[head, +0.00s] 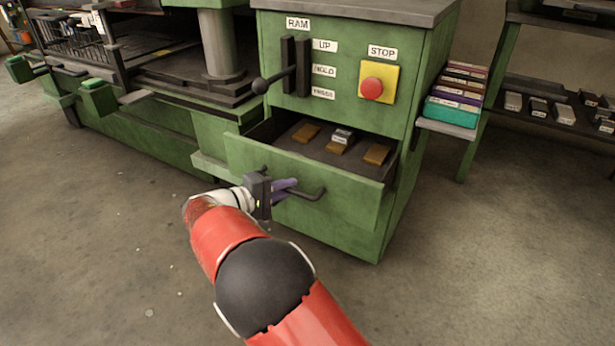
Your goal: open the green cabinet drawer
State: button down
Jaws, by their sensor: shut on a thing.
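The green cabinet (400,120) stands in the middle of the head view. Its drawer (345,195) is pulled out, with the inside showing. Several tan blocks (338,148) and a small grey labelled piece (343,135) lie in the drawer. A dark bar handle (312,194) runs across the drawer front. My gripper (287,187) is at the drawer front, shut on the handle. Part of the handle is hidden behind the gripper.
Above the drawer are a lever with a black knob (260,86) and a red stop button (372,88). Stacked books (454,100) sit on a side shelf to the right. A green press (135,140) stands at left. The floor (460,270) in front is clear.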

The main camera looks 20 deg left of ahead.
jog(key=s, duration=0.7)
jog(key=shift+a, duration=0.2)
jog(key=c, duration=1.5)
grip_release()
jog(key=shift+o, duration=0.2)
jog(key=v, duration=0.7)
jog(key=shift+s+a, duration=0.25)
jog(key=shift+s, duration=0.1)
